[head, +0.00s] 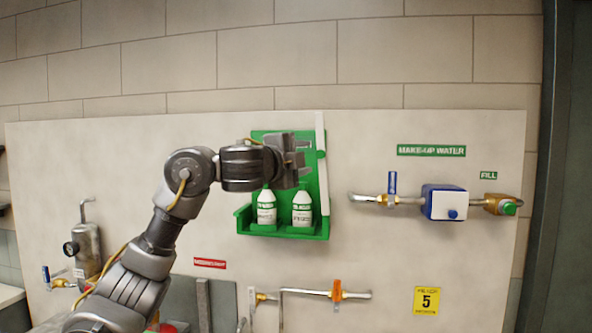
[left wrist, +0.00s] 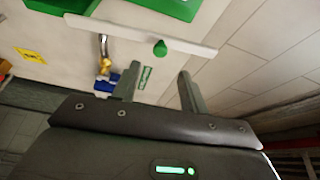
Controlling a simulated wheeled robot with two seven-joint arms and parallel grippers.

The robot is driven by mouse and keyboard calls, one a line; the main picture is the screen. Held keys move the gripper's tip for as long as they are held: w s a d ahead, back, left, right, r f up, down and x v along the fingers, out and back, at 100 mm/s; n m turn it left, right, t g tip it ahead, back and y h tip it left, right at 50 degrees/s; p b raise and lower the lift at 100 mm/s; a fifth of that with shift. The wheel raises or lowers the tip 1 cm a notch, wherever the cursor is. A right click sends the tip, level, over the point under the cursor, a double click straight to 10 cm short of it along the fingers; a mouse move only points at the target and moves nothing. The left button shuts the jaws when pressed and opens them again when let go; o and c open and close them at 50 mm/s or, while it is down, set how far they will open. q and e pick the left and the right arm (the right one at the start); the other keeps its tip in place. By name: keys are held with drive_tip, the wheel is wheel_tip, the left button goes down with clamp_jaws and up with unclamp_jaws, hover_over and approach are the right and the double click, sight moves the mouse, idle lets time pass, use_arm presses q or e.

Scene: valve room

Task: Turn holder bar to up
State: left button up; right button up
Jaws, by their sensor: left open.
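The holder bar (head: 322,165) is a long white bar. In the head view it stands nearly upright along the right side of the green bottle holder (head: 244,222). In the left wrist view the bar (left wrist: 110,29) runs slantwise across the top, with a green knob (left wrist: 160,48) on it. My left gripper (head: 303,158) is in front of the holder's upper part, just left of the bar. Its open fingers (left wrist: 158,86) show in the left wrist view, with the knob beyond the gap between them. Nothing is between the fingers. My right gripper is not in view.
Two white bottles (head: 266,208) (head: 302,210) stand on the holder's shelf below my left gripper. A blue-and-white valve box (head: 444,203) with pipes is on the wall panel to the right. An orange-handled valve (head: 337,291) is below. The panel between bar and box is clear.

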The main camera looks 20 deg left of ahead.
use_arm(q)
drive_tip(key=shift+b+v, duration=0.35)
drive_tip(key=shift+v, duration=1.15)
